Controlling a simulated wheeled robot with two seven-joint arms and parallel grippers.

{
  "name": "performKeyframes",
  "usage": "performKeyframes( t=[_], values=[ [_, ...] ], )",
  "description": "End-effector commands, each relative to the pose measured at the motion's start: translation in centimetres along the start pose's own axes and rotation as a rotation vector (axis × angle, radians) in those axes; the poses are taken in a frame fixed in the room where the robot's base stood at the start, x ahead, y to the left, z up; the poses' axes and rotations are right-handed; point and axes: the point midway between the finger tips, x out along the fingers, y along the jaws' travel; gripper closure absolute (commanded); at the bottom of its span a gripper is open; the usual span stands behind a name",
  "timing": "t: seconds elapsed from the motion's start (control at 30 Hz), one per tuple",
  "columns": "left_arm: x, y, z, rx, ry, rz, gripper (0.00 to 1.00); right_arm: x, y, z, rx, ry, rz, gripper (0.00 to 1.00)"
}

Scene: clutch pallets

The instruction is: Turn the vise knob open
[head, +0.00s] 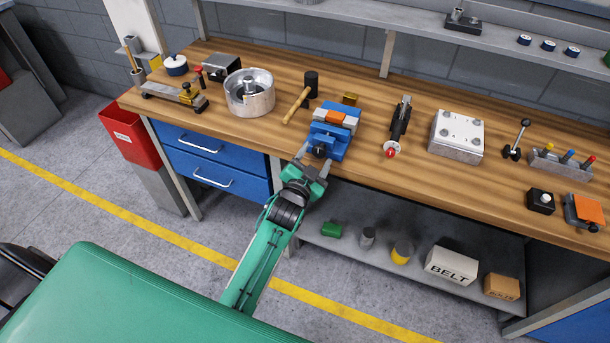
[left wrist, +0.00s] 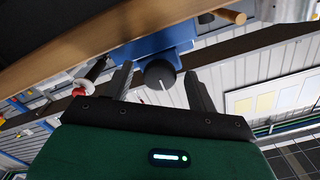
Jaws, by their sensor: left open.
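The blue vise (head: 334,138) sits at the front edge of the wooden bench, with an orange piece (head: 336,117) between pale parts at its top. Its round dark knob (head: 319,152) faces out from the bench front. The left wrist view shows the knob (left wrist: 160,74) face-on with a pale line on it, below the blue vise body (left wrist: 150,46). My left gripper (head: 313,168) is open, one finger on each side of the knob. Gaps show between knob and fingers in the left wrist view. My right gripper is not in view.
A wooden-handled mallet (head: 300,103) and a metal drum (head: 249,93) lie left of the vise. A dark tool with a red tip (head: 399,125) and a metal block (head: 457,134) are to its right. The bench (head: 365,160) has bare wood between them. A lower shelf (head: 345,240) holds boxes.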

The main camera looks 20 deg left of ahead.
Motion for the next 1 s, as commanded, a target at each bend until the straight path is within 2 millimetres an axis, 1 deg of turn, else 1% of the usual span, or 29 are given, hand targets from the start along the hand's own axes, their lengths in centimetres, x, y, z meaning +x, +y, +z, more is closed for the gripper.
performKeyframes(
  t=[0.17, 0.4, 0.6, 0.8, 1.0],
  values=[
    [-3.0, 0.1, 0.3, 0.0, -0.001, 0.001, 0.42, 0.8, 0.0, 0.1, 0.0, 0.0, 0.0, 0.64],
    [-7.6, 0.1, 0.3, 0.0, -0.002, 0.001, 0.42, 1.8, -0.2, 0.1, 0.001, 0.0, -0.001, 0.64],
    [-10.8, 0.1, 0.2, 0.0, -0.001, 0.001, 0.42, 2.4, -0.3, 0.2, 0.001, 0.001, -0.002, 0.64],
    [-12.6, 0.1, 0.1, 0.0, -0.001, 0.001, 0.42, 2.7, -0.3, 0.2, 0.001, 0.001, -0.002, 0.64],
    [-13.0, 0.0, 0.0, 0.0, -0.001, 0.001, 0.42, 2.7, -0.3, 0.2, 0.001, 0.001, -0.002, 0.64]
  ],
)
